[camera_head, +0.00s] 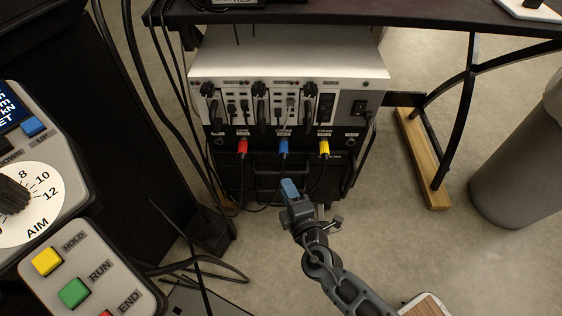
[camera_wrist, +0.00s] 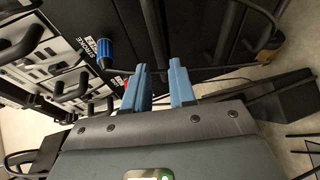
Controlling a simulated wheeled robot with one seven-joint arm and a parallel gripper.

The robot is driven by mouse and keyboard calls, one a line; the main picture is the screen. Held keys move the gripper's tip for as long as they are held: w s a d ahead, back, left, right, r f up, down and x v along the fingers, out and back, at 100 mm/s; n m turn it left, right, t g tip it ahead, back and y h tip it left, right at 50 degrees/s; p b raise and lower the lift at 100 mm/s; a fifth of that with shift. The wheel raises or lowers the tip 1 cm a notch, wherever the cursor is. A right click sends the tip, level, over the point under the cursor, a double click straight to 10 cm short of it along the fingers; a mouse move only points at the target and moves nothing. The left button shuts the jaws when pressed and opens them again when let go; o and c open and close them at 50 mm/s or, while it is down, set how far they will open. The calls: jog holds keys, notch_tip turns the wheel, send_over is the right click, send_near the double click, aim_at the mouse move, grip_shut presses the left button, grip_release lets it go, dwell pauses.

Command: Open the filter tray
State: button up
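The filter tray (camera_head: 240,172) is the dark front low in the equipment rack, below the row of coloured plugs, with a partly readable "FILTER" label at its upper right. A black bar handle (camera_head: 266,171) stands out from its front. My gripper (camera_head: 289,187) is in front of the tray at the handle's lower right and covers part of that area. In the wrist view, my gripper's two blue fingers (camera_wrist: 160,84) are apart with a narrow gap. A black bar (camera_wrist: 153,32) lies just beyond the gap; whether it passes between the fingers is unclear. The tray looks shut.
Red (camera_head: 242,148), blue (camera_head: 284,147) and yellow (camera_head: 324,149) plugs with hanging cables sit just above the tray. A control panel (camera_head: 75,270) is at left. A table leg (camera_head: 455,120) with a wooden foot and a grey bin (camera_head: 520,165) stand at right.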

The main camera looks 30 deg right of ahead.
aim_at(280, 171)
jog(key=b+x, duration=0.1)
jog(key=x, duration=0.6)
jog(key=shift+w+d, duration=0.1)
jog(key=shift+w, duration=0.05)
jog(key=shift+c, duration=0.4)
grip_shut()
